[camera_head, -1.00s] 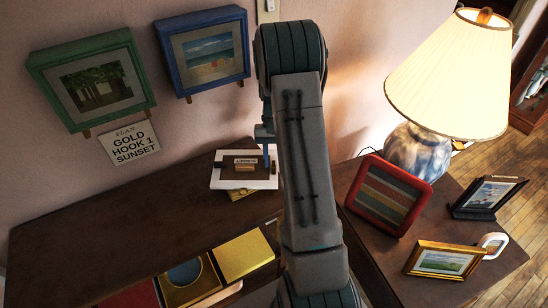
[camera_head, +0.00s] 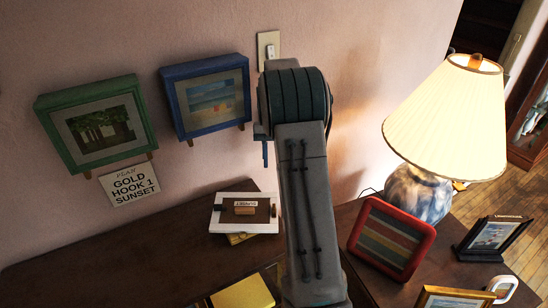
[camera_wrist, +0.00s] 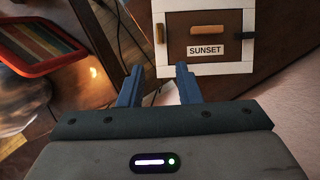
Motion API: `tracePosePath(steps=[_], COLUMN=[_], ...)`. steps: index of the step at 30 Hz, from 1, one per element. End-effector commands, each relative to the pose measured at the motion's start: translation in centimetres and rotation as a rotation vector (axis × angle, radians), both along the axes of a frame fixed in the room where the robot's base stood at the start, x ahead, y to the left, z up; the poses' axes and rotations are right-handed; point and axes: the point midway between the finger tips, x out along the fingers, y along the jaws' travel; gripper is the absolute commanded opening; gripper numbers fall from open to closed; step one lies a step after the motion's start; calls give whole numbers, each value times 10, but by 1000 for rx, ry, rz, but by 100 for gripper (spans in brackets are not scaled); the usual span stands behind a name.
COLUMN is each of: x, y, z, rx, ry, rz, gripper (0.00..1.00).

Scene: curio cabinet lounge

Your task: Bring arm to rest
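My gripper (camera_wrist: 159,82) is open in the wrist view, with two blue fingers apart and nothing between them. In the head view, one blue finger (camera_head: 265,154) shows beside my arm, and the rest of the gripper is hidden behind the arm. A white-framed panel with a brown back, a small wooden block and a "SUNSET" label (camera_wrist: 206,50) lies beyond the fingertips. In the head view this panel (camera_head: 217,220) lies on the dark cabinet top (camera_head: 130,250), below the finger and apart from it.
A green frame (camera_head: 50,125) and a blue frame (camera_head: 175,100) hang on the wall above a sign (camera_head: 130,185). A lit lamp (camera_head: 440,115), a red striped frame (camera_head: 425,245), a black frame (camera_head: 505,235) and a gold frame (camera_head: 430,295) stand on the right-hand table.

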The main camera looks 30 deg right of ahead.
Motion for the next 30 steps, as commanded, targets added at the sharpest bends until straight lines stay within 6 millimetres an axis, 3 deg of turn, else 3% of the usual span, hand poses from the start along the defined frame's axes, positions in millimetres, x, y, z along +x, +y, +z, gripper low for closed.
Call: tracePosePath(steps=[19, 23, 30], x=[0, -10, -52], y=[0, 17, 65], z=[2, 21, 59], rx=[0, -14, -51], ry=[1, -46, -178], rz=[0, 29, 119], gripper=[31, 31, 31])
